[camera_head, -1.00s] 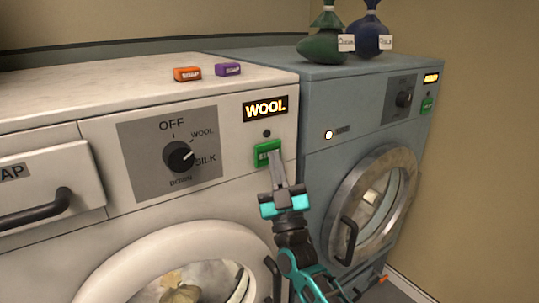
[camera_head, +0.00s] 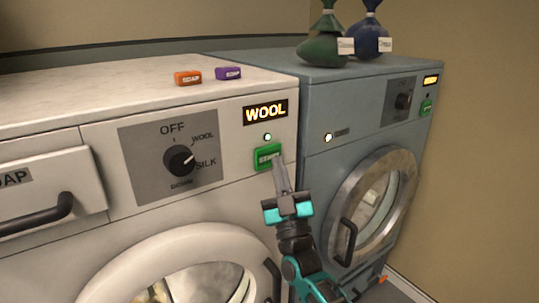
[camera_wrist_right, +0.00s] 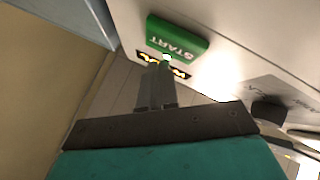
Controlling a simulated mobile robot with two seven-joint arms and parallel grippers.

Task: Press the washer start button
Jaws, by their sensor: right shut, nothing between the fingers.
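The white washer (camera_head: 240,196) stands at the left, its display (camera_head: 265,111) reading WOOL. My left gripper is not in view.
The dial (camera_head: 179,160) and soap drawer handle (camera_head: 40,214) are left of the button. Two soap boxes, orange (camera_head: 188,78) and purple (camera_head: 228,73), lie on top. A blue-grey dryer-like machine (camera_head: 330,180) stands right, with two bags (camera_head: 325,47) on it.

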